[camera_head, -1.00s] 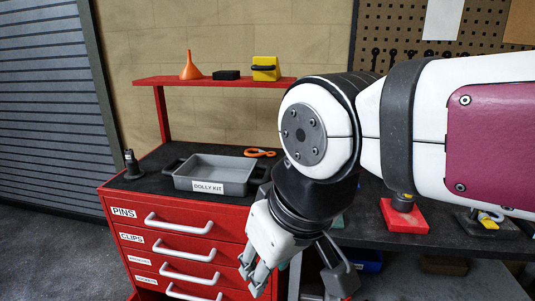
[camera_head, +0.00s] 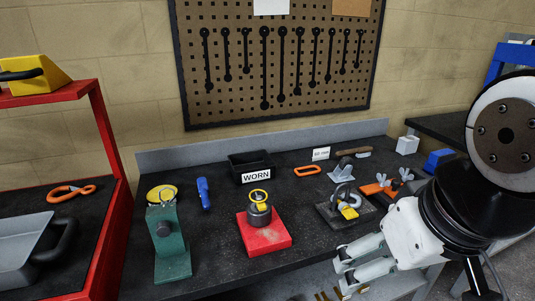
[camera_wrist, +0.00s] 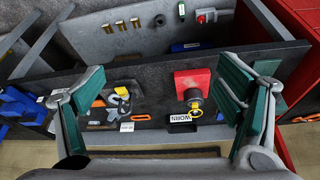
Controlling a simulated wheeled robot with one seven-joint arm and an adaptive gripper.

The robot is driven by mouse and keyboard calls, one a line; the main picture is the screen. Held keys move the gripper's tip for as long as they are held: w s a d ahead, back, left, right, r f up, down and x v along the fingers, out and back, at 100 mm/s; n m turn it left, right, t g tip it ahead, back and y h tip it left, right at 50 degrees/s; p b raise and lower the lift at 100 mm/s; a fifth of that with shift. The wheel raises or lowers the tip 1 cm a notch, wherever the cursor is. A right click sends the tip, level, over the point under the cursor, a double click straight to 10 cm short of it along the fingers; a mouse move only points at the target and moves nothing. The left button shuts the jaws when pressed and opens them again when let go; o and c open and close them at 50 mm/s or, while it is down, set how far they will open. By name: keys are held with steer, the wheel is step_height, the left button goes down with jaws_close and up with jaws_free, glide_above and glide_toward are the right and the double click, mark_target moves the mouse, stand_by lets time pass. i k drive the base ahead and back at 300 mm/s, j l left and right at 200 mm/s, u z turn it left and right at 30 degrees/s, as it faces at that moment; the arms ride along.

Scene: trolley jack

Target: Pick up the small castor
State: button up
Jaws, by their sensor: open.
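No part is plainly labelled as the small castor. A grey bracket-like piece with a yellow part (camera_head: 349,208) lies on a dark plate on the bench and may be it; it also shows in the wrist view (camera_wrist: 121,92). A dark round piece with a yellow ring (camera_head: 259,208) stands on a red block (camera_head: 265,236). A green stand (camera_head: 171,250) is at the bench's left. My gripper (camera_head: 346,267) is open and empty near the bench's front edge, right of the red block. In the wrist view its green-padded fingers (camera_wrist: 163,85) are wide apart with the bench below.
A black bin marked WORN (camera_head: 251,168), an orange link (camera_head: 307,170), a blue tool (camera_head: 204,193) and wing-nut pieces (camera_head: 385,187) are on the bench. A red trolley (camera_head: 108,170) with a grey tray (camera_head: 22,245) is at left. A pegboard (camera_head: 278,60) hangs behind.

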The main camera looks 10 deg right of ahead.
mark_target(342, 173)
steer(key=z, duration=0.45)
steer(key=i+z, duration=0.35)
steer(key=i, duration=1.1)
steer(key=j, duration=0.05)
